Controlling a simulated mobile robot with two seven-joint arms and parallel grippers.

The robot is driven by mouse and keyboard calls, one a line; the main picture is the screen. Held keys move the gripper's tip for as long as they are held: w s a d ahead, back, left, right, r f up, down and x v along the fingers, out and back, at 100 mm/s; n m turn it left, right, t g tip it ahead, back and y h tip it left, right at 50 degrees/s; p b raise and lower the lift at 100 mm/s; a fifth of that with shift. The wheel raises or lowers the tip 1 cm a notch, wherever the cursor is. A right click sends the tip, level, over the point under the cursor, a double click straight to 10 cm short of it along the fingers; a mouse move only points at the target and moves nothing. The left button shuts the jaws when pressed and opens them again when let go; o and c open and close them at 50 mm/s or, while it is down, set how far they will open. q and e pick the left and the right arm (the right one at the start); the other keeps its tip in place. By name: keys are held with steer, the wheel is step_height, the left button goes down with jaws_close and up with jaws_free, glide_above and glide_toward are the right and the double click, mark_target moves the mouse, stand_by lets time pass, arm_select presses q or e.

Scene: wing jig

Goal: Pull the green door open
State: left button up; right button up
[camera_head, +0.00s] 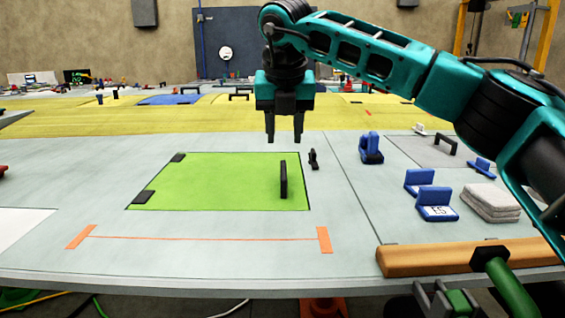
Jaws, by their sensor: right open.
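The green door (215,182) is a flat panel lying flush in the pale grey wing surface. Two dark hinges sit along its left edge. A black upright handle (283,180) stands near its right edge. A small black latch-like piece (314,159) stands just outside the door's upper right corner. My right gripper (285,138) comes in from the right on a teal arm and points down. It is open and empty, above and behind the handle as seen here, apart from it. The door looks closed. My left gripper is not in view.
Blue clamps and brackets (371,148) stand right of the door, with a stack of grey cloths (490,203). An orange line marking (200,239) lies in front of the door on clear surface.

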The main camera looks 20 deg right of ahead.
mark_target(283, 170)
steer(key=x, duration=0.9)
steer(key=shift+w+f, duration=0.1)
steer(key=shift+c, duration=0.3)
jaws_close()
